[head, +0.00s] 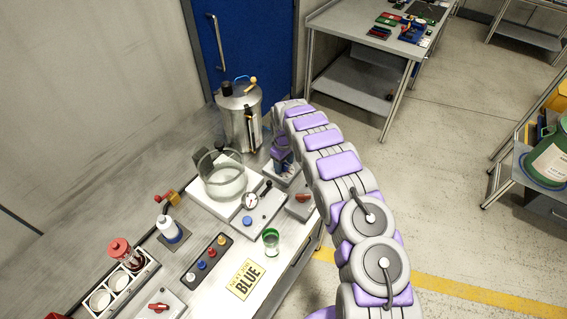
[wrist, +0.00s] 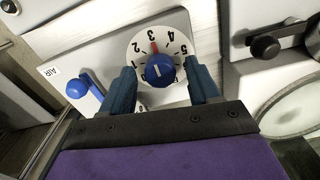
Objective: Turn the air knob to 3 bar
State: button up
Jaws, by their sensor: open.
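The air knob (wrist: 160,71) is blue with a short white line on its face. A red mark (wrist: 154,46) lies on the dial just by the 3. I cannot tell for certain which number the white line points to. My gripper (wrist: 159,67) is open, with one dark finger on each side of the knob; contact is unclear. In the head view my gripper is over the bench beside the steel drum, and the knob is hidden there.
A blue lever (wrist: 76,88) stands beside the "AIR" label (wrist: 54,72), left of the dial. A black handle (wrist: 265,46) is to the right. The steel drum (head: 239,118), glass vessel (head: 222,182) and pressure gauge (head: 250,201) stand close to my arm.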

aim_at(285, 165)
jog(key=shift+r, duration=0.15)
notch_tip(285, 165, up, 17)
jog(key=shift+p, duration=0.35)
dwell(0.4)
jog(key=s+d+r+m+b, duration=0.1)
jog(key=s+d+r+m, duration=0.1)
jog(key=s+d+r, duration=0.35)
jog(key=s+d+r+m+h+b, duration=0.1)
jog(key=s+d+r+m, duration=0.15)
jog(key=s, duration=0.65)
jog(key=s+d+r+m+b, duration=0.2)
jog(key=s+d+r, duration=0.3)
jog(key=s, duration=0.2)
jog(key=s+d+f+m+g+y+b, duration=0.1)
jog(key=s+f+m+b, duration=0.1)
jog(key=s, duration=2.9)
notch_tip(285, 165, down, 2)
jog(key=shift+s+d+m+g+b, duration=0.2)
jog(key=shift+m+g+b, duration=0.2)
jog(key=shift+m, duration=0.25)
